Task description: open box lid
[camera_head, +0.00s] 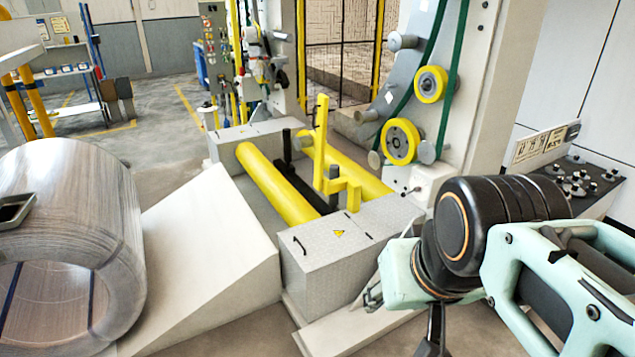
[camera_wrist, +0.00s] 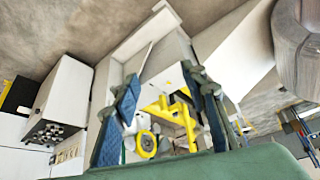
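The metal box (camera_head: 325,275) stands in the middle of the head view, left of my arm. Its grey patterned lid (camera_head: 340,240) lies flat and closed, with a yellow warning sticker and a dark handle (camera_head: 299,245) near its left edge. My gripper (camera_wrist: 162,78) shows in the wrist view with two blue fingers spread wide and nothing held between them. In the head view only a dark part of it shows at the bottom edge, to the right of the box and apart from it. Its fingertips are hidden there.
Yellow rollers (camera_head: 275,185) and a yellow upright post (camera_head: 321,140) stand behind the box. A large wire coil (camera_head: 70,220) and a white ramp (camera_head: 205,250) are on the left. A control panel (camera_head: 580,180) is on the right.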

